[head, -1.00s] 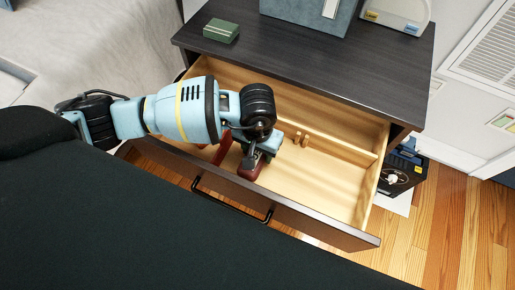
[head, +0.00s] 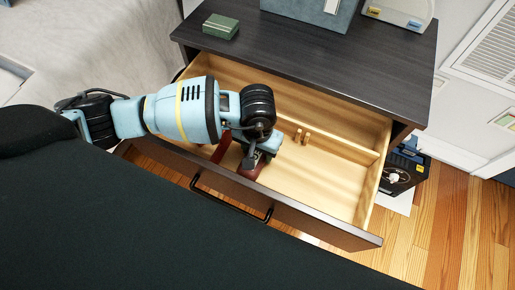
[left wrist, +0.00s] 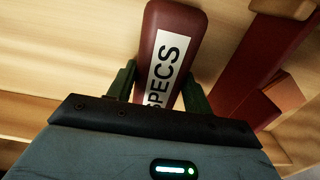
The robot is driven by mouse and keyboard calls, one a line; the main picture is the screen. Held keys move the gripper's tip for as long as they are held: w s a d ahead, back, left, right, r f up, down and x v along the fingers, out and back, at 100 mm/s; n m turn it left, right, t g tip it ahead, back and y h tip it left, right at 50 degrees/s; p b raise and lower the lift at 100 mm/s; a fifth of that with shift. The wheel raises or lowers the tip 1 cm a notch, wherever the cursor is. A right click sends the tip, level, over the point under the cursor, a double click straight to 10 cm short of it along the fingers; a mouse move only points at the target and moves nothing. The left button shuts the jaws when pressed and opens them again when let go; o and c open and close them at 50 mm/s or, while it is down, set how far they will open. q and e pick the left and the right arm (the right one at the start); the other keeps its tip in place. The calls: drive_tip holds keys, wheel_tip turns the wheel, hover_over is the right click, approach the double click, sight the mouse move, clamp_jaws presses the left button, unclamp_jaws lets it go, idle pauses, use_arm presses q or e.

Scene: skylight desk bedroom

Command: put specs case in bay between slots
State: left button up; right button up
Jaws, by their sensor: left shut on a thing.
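The specs case (left wrist: 165,50) is a dark red, rounded bar with a white label reading SPECS. In the left wrist view it lies between the two green fingers of my left gripper (left wrist: 160,92), which is shut on it. In the head view my left gripper (head: 252,158) reaches down into the open drawer, and the red end of the case (head: 247,172) shows just below it, near the drawer front. The arm hides much of the case. I cannot tell whether the case touches the drawer floor. My right gripper is not in view.
Another dark red piece (left wrist: 262,60) lies beside the case. The pale wooden drawer (head: 325,190) has a long divider (head: 345,148) and small wooden pegs (head: 301,136). Its right part is bare. A green box (head: 220,26) sits on the dark cabinet top (head: 300,45).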

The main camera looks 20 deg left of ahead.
use_arm(q)
drive_tip(key=shift+f, duration=0.2)
idle(0.4)
drive_tip(key=o, duration=1.1)
drive_tip(key=shift+c, duration=0.6)
drive_tip(key=shift+c, duration=1.2)
